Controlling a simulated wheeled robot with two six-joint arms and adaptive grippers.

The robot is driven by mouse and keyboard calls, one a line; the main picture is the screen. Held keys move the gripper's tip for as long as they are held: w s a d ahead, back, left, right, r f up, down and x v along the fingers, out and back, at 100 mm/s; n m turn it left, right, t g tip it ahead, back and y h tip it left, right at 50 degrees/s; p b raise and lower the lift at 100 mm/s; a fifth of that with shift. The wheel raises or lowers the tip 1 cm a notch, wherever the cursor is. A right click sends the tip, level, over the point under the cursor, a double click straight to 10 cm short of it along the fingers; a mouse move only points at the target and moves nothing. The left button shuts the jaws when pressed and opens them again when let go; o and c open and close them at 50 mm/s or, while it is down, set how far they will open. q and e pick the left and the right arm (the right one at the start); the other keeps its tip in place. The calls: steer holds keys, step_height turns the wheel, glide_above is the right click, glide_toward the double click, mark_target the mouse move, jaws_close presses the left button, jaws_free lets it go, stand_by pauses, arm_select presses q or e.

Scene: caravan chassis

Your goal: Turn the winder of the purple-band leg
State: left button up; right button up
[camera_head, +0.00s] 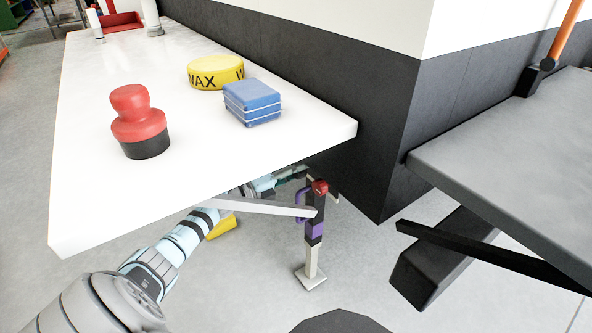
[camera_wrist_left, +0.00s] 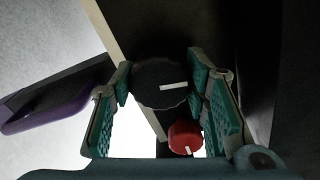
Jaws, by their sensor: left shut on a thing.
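The purple-band leg (camera_head: 314,232) stands upright beyond the white tabletop's edge, its foot plate on the floor. It has a red knob (camera_head: 320,187) near its top and a purple handle on its left side. My left gripper (camera_wrist_left: 160,78) reaches under the tabletop to the leg's upper part. In the left wrist view its green-padded fingers close on both sides of a round black winder (camera_wrist_left: 158,92) with a white mark. The red knob (camera_wrist_left: 184,136) shows below it, and the purple handle (camera_wrist_left: 45,108) at left. My right gripper is not in view.
The white tabletop (camera_head: 210,150) hangs over my left arm and carries a red-and-black object (camera_head: 138,122), a yellow wax tin (camera_head: 214,73) and a blue block (camera_head: 252,103). A dark caravan wall (camera_head: 345,110) stands behind the leg. A grey bench (camera_head: 520,160) is at right.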

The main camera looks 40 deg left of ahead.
arm_select(q)
steer(key=shift+f, duration=0.1)
stand_by(0.4)
steer(key=o, duration=1.1)
steer(key=shift+s+a, duration=0.1)
steer(key=shift+a, duration=0.05)
steer(key=shift+o, duration=0.2)
steer(key=v, duration=1.2)
